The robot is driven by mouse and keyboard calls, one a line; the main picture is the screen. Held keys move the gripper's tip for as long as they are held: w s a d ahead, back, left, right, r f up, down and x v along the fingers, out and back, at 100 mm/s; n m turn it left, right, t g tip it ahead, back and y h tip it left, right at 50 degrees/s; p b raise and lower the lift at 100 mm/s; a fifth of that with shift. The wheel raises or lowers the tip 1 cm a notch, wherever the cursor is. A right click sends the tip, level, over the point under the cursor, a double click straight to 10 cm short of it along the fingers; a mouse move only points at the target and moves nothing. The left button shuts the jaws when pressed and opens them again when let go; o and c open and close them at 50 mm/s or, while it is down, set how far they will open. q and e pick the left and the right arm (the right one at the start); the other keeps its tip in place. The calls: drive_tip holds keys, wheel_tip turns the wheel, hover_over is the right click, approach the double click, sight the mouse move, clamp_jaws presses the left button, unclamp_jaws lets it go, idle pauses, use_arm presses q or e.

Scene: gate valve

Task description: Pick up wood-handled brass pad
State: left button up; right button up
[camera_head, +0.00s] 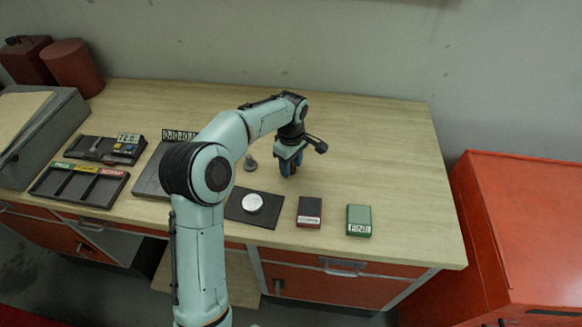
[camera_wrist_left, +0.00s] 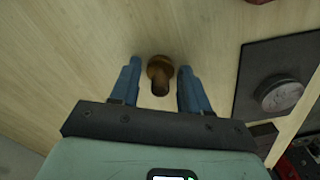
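The wood-handled brass pad (camera_wrist_left: 159,73) shows in the left wrist view as a small brown, round-ended piece on the wooden table. My left gripper (camera_wrist_left: 160,68) is open, with one blue finger on each side of the pad and a small gap visible at both sides. In the head view my left gripper (camera_head: 288,172) points down over the middle of the table. There the pad is hidden by the gripper or too small to make out. My right gripper is in neither view.
A dark mat (camera_head: 236,213) with a silver disc (camera_head: 252,203) lies in front of the gripper. A dark red block (camera_head: 309,211) and a green block (camera_head: 359,220) sit to its right. A small grey piece (camera_head: 250,163) stands to the left. The table's right side is clear.

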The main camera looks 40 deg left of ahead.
use_arm(q)
clamp_jaws()
drive_tip(key=shift+r, duration=0.1)
wheel_tip(320, 180, up, 20)
drive_tip(key=p, duration=0.2)
drive_tip(key=shift+p, duration=0.35)
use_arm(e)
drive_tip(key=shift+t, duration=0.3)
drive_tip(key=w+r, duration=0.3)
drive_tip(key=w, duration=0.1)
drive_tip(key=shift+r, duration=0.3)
